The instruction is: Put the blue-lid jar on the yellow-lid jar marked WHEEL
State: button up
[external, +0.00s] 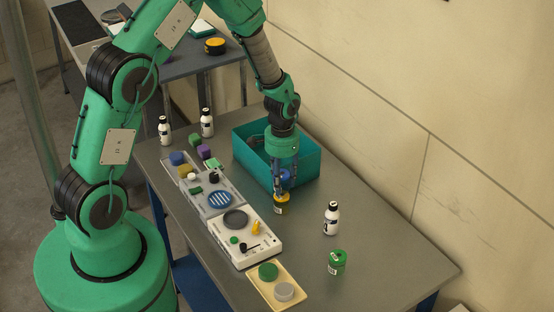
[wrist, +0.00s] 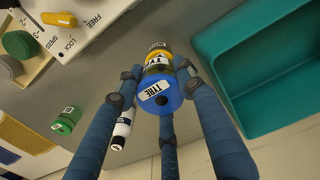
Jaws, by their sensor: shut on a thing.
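The blue-lid jar (wrist: 161,92) is held in my gripper (external: 284,184), whose fingers close around it. Its lid carries a TYRE label in the wrist view. The yellow-lid jar (external: 281,205) stands on the table directly below it, beside the teal bin.
The teal bin (external: 307,192) stands right behind my gripper. A control panel (external: 245,242) and a cream tray (external: 262,291) line the near side. The table's right end is clear.

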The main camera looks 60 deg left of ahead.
aim_at(282, 173)
jog(key=shift+f, duration=0.95)
jog(key=shift+f, duration=0.15)
jog(key=o, duration=1)
jog(key=shift+o, duration=0.2)
jog(key=shift+r+b, duration=0.45)
jog(key=shift+r, duration=5.7)
